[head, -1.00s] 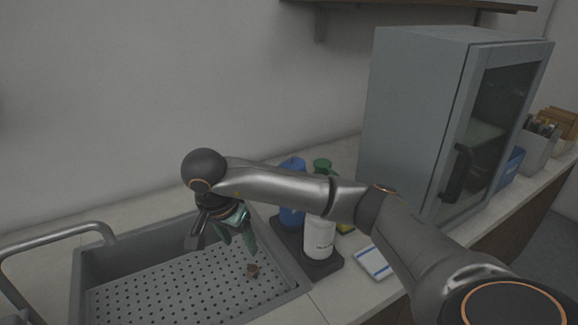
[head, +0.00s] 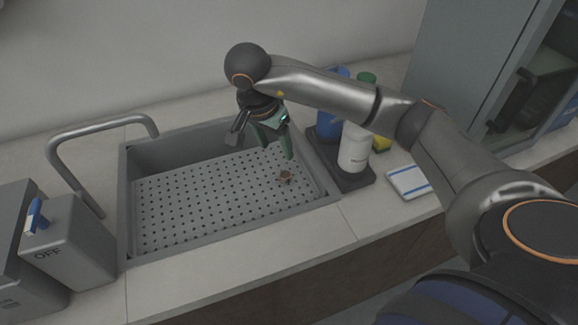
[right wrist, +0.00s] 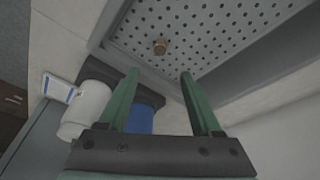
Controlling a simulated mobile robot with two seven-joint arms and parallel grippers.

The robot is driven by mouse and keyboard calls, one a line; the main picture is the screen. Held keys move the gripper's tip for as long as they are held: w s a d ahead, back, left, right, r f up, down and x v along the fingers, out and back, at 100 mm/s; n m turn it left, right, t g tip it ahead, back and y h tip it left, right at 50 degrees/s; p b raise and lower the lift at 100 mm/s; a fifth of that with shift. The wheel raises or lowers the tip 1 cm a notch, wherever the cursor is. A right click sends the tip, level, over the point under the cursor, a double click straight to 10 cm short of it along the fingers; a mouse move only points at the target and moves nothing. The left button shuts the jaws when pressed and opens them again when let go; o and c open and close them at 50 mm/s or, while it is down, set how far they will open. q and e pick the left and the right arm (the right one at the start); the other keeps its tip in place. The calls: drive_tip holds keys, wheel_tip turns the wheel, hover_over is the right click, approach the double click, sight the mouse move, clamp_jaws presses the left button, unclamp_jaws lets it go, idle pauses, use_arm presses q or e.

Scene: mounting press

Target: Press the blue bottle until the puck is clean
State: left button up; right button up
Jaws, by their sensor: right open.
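The blue bottle (head: 327,124) stands on a dark tray (head: 352,182) right of the sink, partly hidden by my right arm. It also shows in the right wrist view (right wrist: 139,118), between and behind the fingers. The puck (head: 285,177), small and brown, lies on the perforated sink floor near its right side. It also shows in the right wrist view (right wrist: 160,46). My right gripper (head: 279,156), with green fingers, is open and empty above the right part of the sink, apart from the puck and bottle. My left gripper is out of view.
A white bottle (head: 354,148) stands in front of the blue one, with a green-topped bottle (head: 367,79) behind. A white-and-blue cloth or pad (head: 411,182) lies right of the tray. A faucet (head: 103,125) arches over the sink (head: 229,231). A grey box marked OFF (head: 72,248) stands at left.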

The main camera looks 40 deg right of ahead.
clamp_jaws()
idle(0.4)
idle(1.3)
